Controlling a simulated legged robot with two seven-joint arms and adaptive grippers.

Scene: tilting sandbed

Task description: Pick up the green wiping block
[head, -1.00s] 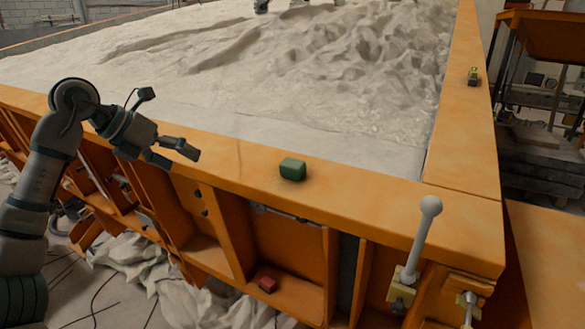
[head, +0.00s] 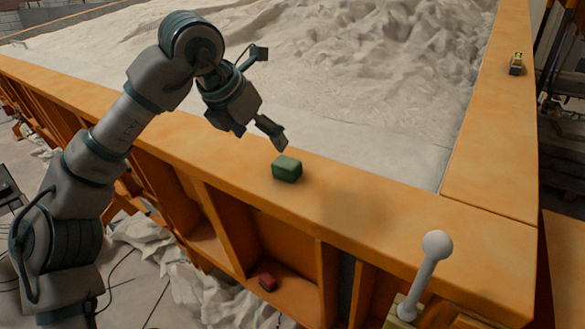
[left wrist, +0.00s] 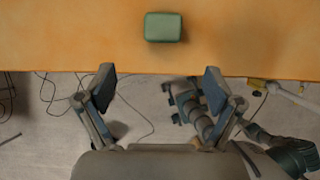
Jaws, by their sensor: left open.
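The green wiping block (head: 287,168) sits on the flat orange rim of the sandbed, near the middle of the head view. In the left wrist view the block (left wrist: 163,27) lies at the top centre, ahead of the fingertips and roughly midway between them. My left gripper (head: 255,128) is just left of the block and above the rim, apart from it. Its two fingers are spread wide with nothing between them, as the left wrist view (left wrist: 160,85) shows. My right gripper does not show clearly in any view.
The orange rim (head: 400,220) is clear on both sides of the block. Pale sand (head: 340,90) fills the bed behind it. A white ball-topped lever (head: 430,270) stands front right. A small yellow-black object (head: 516,63) sits on the right rim. A red block (head: 267,282) lies lower down.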

